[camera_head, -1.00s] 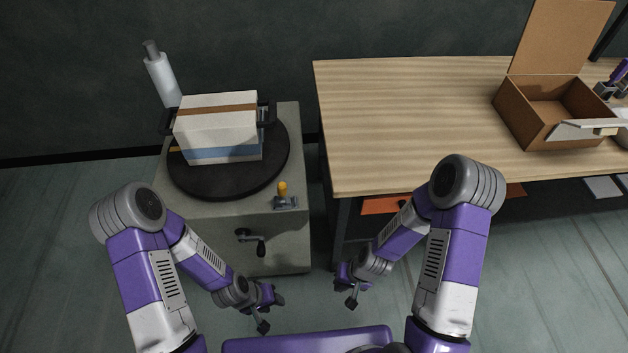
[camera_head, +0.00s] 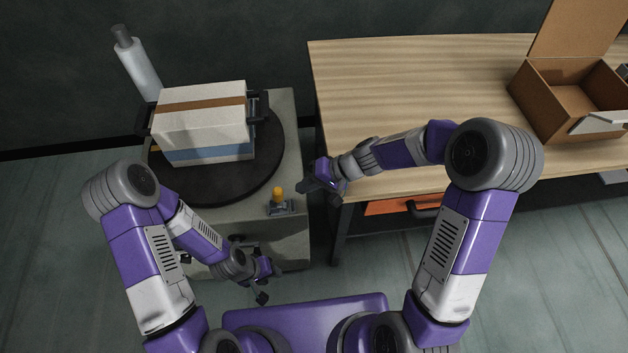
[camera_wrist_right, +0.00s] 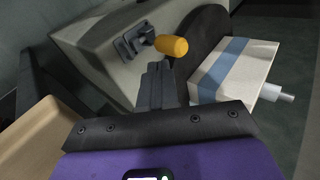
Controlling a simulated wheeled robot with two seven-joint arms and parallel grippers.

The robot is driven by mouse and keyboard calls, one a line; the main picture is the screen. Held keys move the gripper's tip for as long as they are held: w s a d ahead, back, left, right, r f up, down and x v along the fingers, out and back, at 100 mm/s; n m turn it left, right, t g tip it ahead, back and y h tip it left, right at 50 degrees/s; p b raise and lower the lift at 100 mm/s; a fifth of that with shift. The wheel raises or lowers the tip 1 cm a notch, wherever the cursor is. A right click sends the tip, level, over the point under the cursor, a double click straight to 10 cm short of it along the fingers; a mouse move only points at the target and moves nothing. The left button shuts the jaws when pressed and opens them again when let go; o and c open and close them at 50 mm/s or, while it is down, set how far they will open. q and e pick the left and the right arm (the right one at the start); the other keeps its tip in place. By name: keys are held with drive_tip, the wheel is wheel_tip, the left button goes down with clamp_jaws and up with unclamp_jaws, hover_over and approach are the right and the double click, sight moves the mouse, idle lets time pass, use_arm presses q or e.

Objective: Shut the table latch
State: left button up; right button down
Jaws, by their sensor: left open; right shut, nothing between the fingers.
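The table latch is a small grey bracket (camera_head: 282,208) with an orange-yellow knob (camera_head: 277,192), on the front right corner of the grey cabinet top. In the right wrist view the latch knob (camera_wrist_right: 171,46) sticks out from its bracket (camera_wrist_right: 133,40), just beyond my fingertips. My right gripper (camera_head: 303,186) is shut and empty, just right of the latch and a little apart from it. In the right wrist view its fingers (camera_wrist_right: 157,72) are together below the knob. My left gripper (camera_head: 264,283) is open and empty, low in front of the cabinet.
A black round turntable (camera_head: 215,190) on the cabinet (camera_head: 290,120) carries a white box with brown and blue bands (camera_head: 205,125). A white cylinder (camera_head: 138,68) stands behind. A wooden workbench (camera_head: 400,90) is at right, with an open cardboard box (camera_head: 560,105).

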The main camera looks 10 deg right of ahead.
sight(277, 199)
drive_tip(key=b+x, duration=0.1)
drive_tip(key=x, duration=0.3)
drive_tip(key=shift+w+a+f, duration=0.1)
drive_tip(key=shift+a+f, duration=0.05)
